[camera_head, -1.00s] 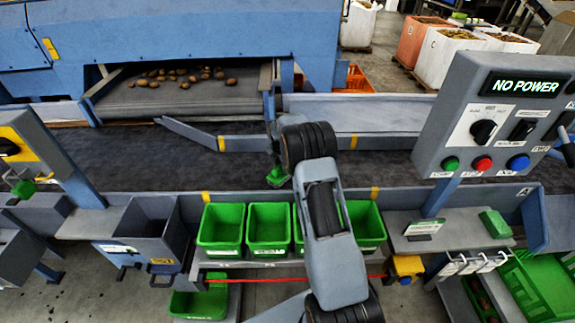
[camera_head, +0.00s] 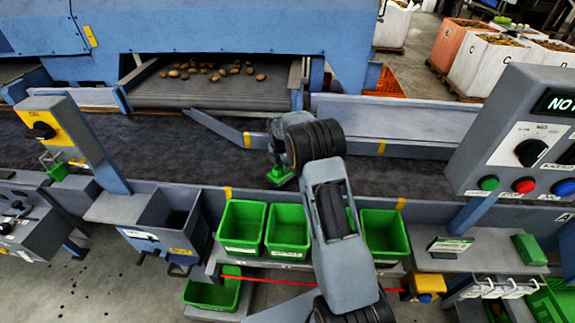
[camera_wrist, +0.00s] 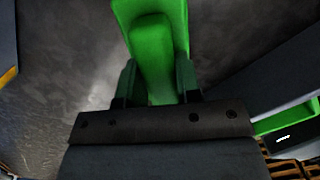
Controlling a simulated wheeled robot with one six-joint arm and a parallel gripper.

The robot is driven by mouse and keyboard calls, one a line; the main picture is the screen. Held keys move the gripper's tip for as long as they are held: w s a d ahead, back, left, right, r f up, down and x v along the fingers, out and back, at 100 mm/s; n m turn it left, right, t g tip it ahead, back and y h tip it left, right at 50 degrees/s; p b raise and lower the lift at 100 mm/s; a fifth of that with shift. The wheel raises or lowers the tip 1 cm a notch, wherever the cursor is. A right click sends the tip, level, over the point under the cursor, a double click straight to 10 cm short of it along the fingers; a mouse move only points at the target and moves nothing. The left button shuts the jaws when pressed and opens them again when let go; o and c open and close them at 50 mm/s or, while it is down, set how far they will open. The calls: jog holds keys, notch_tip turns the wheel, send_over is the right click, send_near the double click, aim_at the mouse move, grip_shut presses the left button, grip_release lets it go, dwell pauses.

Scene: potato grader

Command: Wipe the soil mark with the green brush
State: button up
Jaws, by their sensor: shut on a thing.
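My gripper (camera_head: 281,167) is shut on the green brush (camera_head: 279,176), low over or on the dark belt; I cannot tell whether the brush touches it. In the wrist view the brush (camera_wrist: 158,40) is held between the two fingers (camera_wrist: 155,82) and points away from the palm. Dark grey belt surface shows around it, with a paler patch (camera_wrist: 104,82) to the left. I cannot make out a clear soil mark in either view. My arm hides part of the belt's near side.
Green bins (camera_head: 241,226) line the belt's near edge. A control panel (camera_head: 525,150) stands at right, a yellow switch box (camera_head: 42,124) on a post at left. A grey guide bar (camera_head: 222,128) slants over the belt. Potatoes (camera_head: 212,70) lie on the far conveyor. A green block (camera_head: 529,249) rests on the right shelf.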

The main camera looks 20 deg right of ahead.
jog(key=r, duration=0.3)
jog(key=shift+s+d+p, duration=0.15)
jog(key=shift+d+p, duration=0.15)
jog(key=shift+p, duration=0.1)
jog(key=shift+r+p, duration=0.5)
jog(key=shift+r, duration=0.25)
jog(key=shift+r+p, duration=0.9)
jog(key=shift+r, duration=0.6)
